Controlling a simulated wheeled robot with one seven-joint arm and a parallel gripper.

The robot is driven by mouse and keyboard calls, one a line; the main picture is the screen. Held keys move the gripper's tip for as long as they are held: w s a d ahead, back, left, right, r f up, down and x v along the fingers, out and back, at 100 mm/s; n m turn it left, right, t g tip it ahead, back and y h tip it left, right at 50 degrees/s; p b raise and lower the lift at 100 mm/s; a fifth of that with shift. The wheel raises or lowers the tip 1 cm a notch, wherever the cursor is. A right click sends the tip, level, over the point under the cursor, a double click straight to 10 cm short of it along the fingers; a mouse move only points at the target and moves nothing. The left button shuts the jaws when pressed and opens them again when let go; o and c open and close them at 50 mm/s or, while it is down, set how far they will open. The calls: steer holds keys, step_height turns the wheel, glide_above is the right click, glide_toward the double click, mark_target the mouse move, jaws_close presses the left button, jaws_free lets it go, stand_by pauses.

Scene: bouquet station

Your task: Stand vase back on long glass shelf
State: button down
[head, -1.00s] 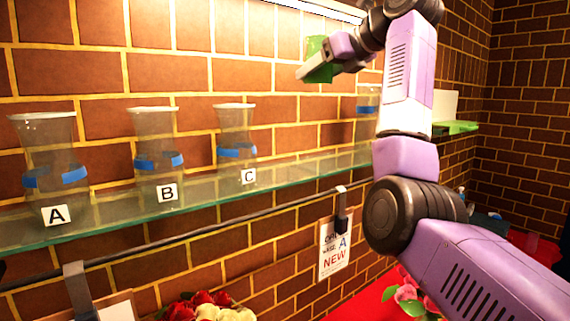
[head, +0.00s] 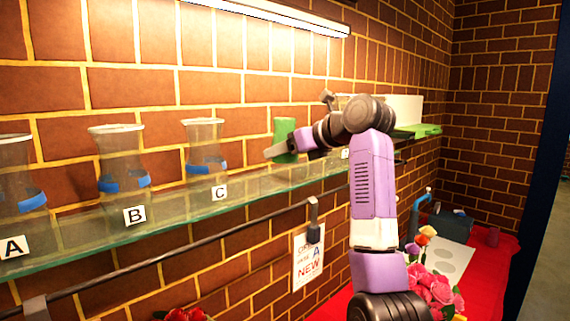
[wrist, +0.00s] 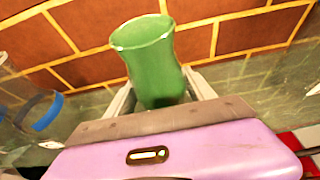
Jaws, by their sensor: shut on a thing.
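A green vase (head: 285,133) stands about upright in my gripper (head: 284,149), which is shut on it. In the wrist view the green vase (wrist: 148,60) sits between the two fingers, its open mouth up. The long glass shelf (head: 165,223) runs along the brick wall. The vase is over the shelf, right of the clear vase at label C (head: 206,147). Its base is close to shelf level; I cannot tell whether it touches. My fingers hide part of its lower side.
Clear vases with blue bands stand at B (head: 121,165) and A (head: 14,180). A rail (head: 200,240) runs below the shelf, with a hanging sign (head: 308,262). My arm hides part of the shelf's right end. Flowers (head: 432,287) are on the red table below.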

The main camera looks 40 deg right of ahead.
mark_target(285, 177)
steer(key=shift+f+p, duration=0.35)
steer(key=shift+f, duration=1.55)
steer(key=shift+f, duration=0.1)
steer(key=shift+c, duration=1.8)
jaws_free()
steer(key=shift+f, duration=0.1)
steer(key=b+v, duration=0.3)
steer(key=v, duration=0.9)
steer(key=shift+b, duration=0.3)
